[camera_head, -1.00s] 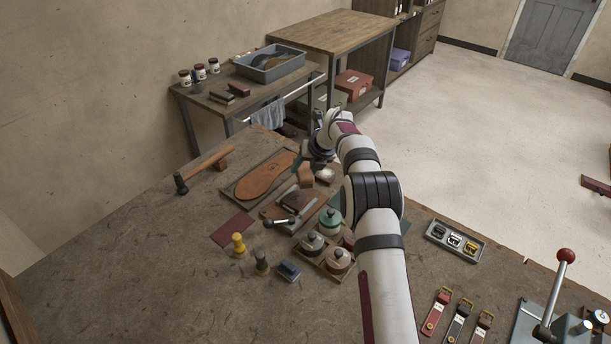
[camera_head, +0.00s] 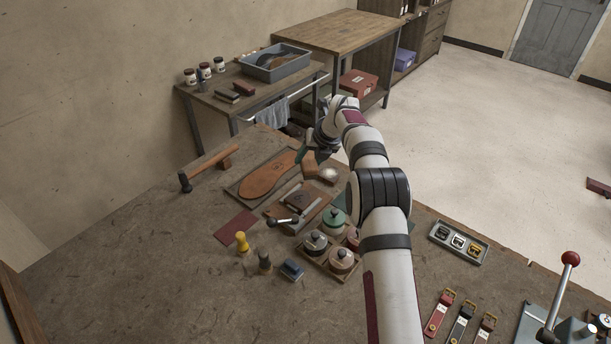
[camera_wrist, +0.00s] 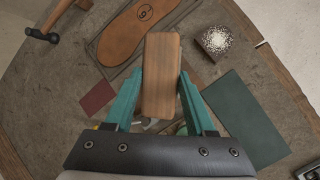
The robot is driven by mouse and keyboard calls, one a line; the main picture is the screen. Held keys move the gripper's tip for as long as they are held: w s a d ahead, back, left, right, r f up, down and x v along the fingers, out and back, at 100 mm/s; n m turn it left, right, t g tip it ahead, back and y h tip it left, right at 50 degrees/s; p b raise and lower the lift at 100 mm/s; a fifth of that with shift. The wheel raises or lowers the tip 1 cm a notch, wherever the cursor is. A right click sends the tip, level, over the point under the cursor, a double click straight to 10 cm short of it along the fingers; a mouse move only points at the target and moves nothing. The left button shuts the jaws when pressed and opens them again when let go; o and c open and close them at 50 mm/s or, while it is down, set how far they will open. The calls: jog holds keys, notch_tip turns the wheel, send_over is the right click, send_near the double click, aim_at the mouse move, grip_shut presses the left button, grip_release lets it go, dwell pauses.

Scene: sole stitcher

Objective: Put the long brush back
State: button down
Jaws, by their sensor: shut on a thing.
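My gripper (camera_wrist: 160,105) is shut on a long wooden block, the back of the long brush (camera_wrist: 160,75), held lengthwise between its teal fingers. Its bristles are hidden in the wrist view. In the head view my gripper (camera_head: 306,158) is over the far side of the bench, and the brush (camera_head: 311,172) shows as a small brown shape below it. I cannot tell how far it is above the bench. A small block with a speckled white top (camera_wrist: 215,41) lies to the right of the brush in the wrist view; it also shows in the head view (camera_head: 328,174).
A tan sole (camera_head: 268,180) lies in a shallow tray on the left, near a hammer (camera_head: 208,168). A green sheet (camera_wrist: 246,118) lies on the right in the wrist view. Lidded pots (camera_head: 342,260) and small tools crowd the nearer bench. The front left bench is clear.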

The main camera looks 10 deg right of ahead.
jog(key=s+a+n+g+y, duration=0.1)
jog(key=s+a+n, duration=0.3)
jog(key=s+a, duration=0.55)
jog(key=a+f, duration=0.2)
jog(key=a, duration=0.1)
jog(key=a+f, duration=0.3)
jog(key=a, duration=0.1)
jog(key=a+f, duration=0.2)
jog(key=a, duration=0.1)
jog(key=shift+w+a+f, duration=0.3)
jog(key=shift+a, duration=0.1)
notch_tip(320, 180, down, 4)
jog(key=shift+a+r, duration=0.1)
jog(key=shift+a, duration=0.05)
jog(key=shift+f, duration=0.2)
jog(key=shift+c, duration=1.2)
grip_release()
